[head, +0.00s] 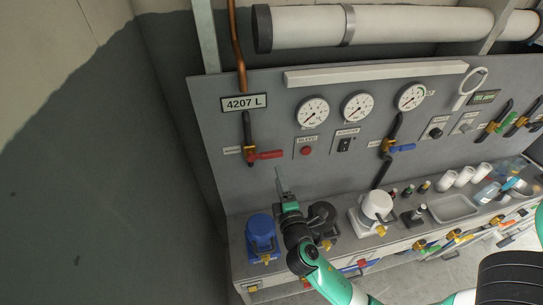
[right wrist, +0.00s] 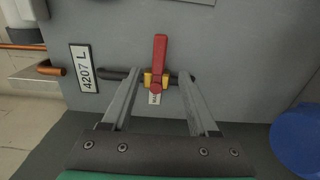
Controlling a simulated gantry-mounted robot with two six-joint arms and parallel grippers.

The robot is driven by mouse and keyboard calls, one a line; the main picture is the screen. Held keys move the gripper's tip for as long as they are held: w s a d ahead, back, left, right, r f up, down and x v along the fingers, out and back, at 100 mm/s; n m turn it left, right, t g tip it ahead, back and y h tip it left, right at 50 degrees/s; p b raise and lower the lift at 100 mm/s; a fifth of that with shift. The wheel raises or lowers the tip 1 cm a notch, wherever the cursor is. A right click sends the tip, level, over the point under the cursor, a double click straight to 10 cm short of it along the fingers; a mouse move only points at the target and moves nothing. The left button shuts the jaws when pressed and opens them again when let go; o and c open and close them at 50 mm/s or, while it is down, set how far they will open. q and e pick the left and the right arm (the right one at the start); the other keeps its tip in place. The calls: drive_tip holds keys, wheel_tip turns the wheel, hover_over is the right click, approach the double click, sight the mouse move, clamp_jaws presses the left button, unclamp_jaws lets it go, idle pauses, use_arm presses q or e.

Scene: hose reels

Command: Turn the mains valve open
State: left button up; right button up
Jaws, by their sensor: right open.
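The mains valve is a red lever (head: 266,155) on a brass body on the upright grey panel, below the 4207 L sign. In the head view the lever points right, across the vertical dark pipe. The red lever also shows in the right wrist view (right wrist: 159,58), upright and square to the pipe. My right gripper (head: 281,180) is open and empty, below and to the right of the valve in the head view. In the right wrist view its fingers (right wrist: 159,75) appear on either side of the valve; I cannot tell the remaining gap. My left gripper is not in view.
A blue canister (head: 262,235), a black one (head: 322,215) and a white one (head: 376,205) stand on the bench below the panel. A red button (head: 306,151) and a blue-lever valve (head: 401,148) are to the right. The dark wall at left is bare.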

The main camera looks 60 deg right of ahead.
sight(272, 157)
drive_tip(key=x, duration=1)
drive_tip(key=shift+w+d, duration=0.25)
clamp_jaws()
idle(0.9)
